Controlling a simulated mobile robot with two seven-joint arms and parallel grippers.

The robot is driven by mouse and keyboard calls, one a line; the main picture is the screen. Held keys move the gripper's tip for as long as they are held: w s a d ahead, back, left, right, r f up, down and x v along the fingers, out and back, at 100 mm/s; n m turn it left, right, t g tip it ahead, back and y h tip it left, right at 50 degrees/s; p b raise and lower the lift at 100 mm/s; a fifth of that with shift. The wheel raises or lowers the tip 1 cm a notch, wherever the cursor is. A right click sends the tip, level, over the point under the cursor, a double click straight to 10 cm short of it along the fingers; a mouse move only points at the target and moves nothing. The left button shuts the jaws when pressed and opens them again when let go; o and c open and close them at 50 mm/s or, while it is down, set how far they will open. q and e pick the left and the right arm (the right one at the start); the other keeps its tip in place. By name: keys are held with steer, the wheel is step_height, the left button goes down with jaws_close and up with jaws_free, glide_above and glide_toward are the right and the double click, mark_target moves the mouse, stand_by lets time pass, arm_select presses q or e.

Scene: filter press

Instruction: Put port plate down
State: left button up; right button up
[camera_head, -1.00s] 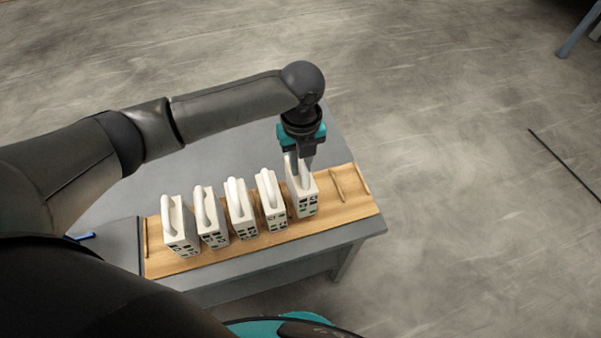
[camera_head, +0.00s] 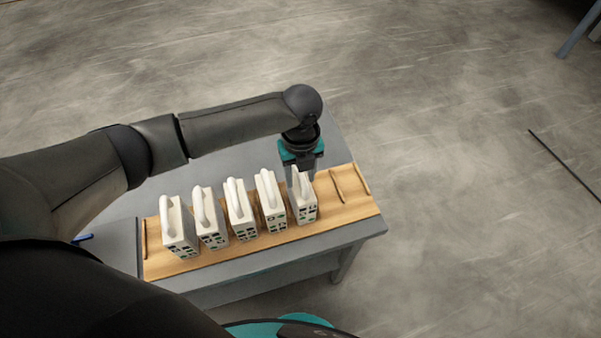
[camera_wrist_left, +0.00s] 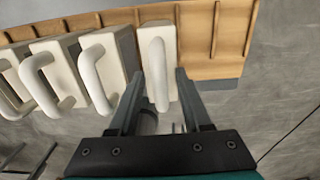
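The port plate, a cream block with a white loop handle and small coloured port marks, is likely the rightmost plate (camera_head: 306,208) in the row. It stands upright in the wooden rack (camera_head: 348,205). It also shows in the left wrist view (camera_wrist_left: 171,42), its handle between my fingers. My left gripper (camera_head: 301,174) is just above and behind this plate. In the left wrist view, my left gripper's fingers (camera_wrist_left: 160,73) are apart, with gaps on both sides of the handle. My right gripper is in neither view.
Several similar plates (camera_head: 240,214) stand in a row to the left, close together. Empty slots between wooden dividers (camera_head: 338,184) lie to the right in the rack. The rack rests on a grey table (camera_head: 240,277). A blue item (camera_head: 83,238) lies at the table's left.

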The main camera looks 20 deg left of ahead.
arm_select(q)
step_height(320, 180, up, 12)
steer(key=p, duration=0.1)
steer(key=shift+r, duration=0.2)
stand_by(0.4)
stand_by(0.4)
